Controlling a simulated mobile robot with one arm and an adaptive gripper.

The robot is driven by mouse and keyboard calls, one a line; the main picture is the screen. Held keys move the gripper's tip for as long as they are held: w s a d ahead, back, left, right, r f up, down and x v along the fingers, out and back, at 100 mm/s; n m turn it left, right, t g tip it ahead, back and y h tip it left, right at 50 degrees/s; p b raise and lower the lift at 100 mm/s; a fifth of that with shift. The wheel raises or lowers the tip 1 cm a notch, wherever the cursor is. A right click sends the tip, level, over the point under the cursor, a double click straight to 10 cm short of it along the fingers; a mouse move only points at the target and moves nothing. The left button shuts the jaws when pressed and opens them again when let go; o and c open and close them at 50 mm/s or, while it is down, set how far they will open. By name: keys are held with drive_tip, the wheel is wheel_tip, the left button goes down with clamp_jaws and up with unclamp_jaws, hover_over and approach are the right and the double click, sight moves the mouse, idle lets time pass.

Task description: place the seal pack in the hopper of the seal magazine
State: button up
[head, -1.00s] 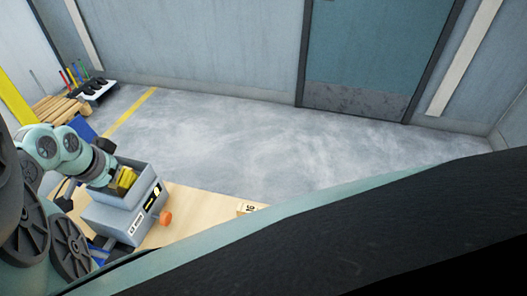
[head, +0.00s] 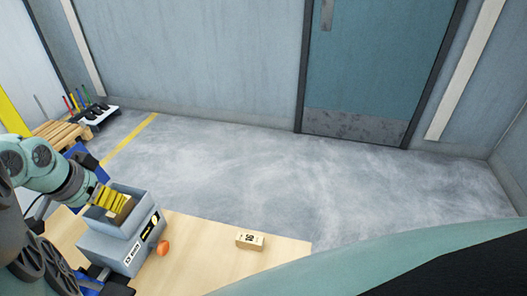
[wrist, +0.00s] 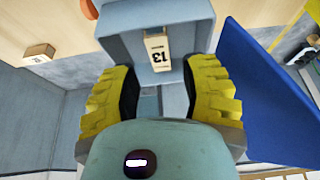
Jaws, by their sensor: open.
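The seal magazine (head: 112,250) is a grey box unit on the wooden table, with an open-topped hopper (head: 135,222) above it. My gripper (head: 113,203) reaches into the hopper's mouth from the left. In the wrist view, my gripper (wrist: 159,92) has its yellow, black-padded fingers spread wide apart. A pale seal pack (wrist: 158,52) marked 13 lies inside the grey hopper (wrist: 195,20), ahead of the fingertips, with a gap to either side. In the head view my fingers partly hide the pack. Its lower end is hard to make out.
Another pale pack (head: 250,240) with a number label stands on the table (head: 200,245) to the right, with bare wood around it. An orange knob (head: 163,248) sticks out of the magazine's side. A blue panel (wrist: 255,85) stands close beside my gripper. A pallet (head: 58,132) lies far left.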

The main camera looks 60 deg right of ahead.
drive_tip(key=p+v, duration=0.2)
drive_tip(key=v, duration=0.5)
drive_tip(key=shift+s, duration=0.1)
